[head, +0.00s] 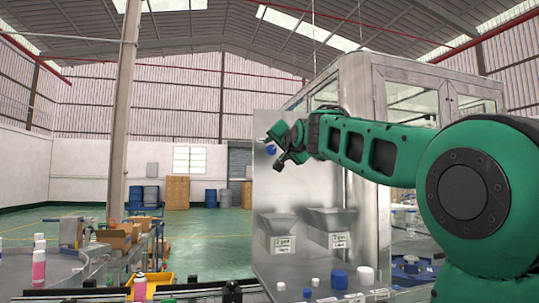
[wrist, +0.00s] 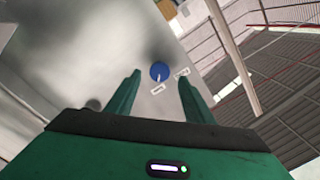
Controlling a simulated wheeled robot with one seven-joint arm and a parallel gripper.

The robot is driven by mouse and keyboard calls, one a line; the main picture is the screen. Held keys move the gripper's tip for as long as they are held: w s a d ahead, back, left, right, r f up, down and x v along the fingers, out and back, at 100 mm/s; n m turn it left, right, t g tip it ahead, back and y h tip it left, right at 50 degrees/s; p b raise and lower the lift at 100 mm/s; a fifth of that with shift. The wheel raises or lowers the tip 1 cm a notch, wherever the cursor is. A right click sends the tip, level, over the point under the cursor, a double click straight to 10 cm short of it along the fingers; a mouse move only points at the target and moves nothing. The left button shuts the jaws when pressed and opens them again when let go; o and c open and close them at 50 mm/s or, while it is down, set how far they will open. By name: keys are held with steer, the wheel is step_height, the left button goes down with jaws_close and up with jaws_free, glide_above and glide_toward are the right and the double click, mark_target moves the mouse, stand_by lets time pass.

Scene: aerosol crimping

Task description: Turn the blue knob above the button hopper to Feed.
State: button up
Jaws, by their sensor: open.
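The blue knob (wrist: 159,72) is on the grey metal panel, ahead of my gripper (wrist: 158,88) and centred between its two green fingers in the wrist view. A pale pointer mark on the knob faces the lower of two small white labels; their words are too small to read. The fingers are open and hold nothing; I cannot tell how far the tips are from the knob. In the head view, the knob (head: 271,149) shows beside my gripper (head: 273,148), high on the panel (head: 290,190). Below are two metal hoppers, left (head: 278,222) and right (head: 332,219), with labels.
A glass-windowed metal cabinet (head: 352,75) stands behind the panel. Blue and white caps (head: 339,278) sit on the ledge below the hoppers. Pink bottles (head: 39,265), boxes (head: 115,236) and a yellow tray (head: 160,283) are at the left.

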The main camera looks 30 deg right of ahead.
mark_target(272, 150)
steer(key=shift+x, duration=2.05)
steer(key=shift+d, duration=0.1)
steer(key=c, duration=1.1)
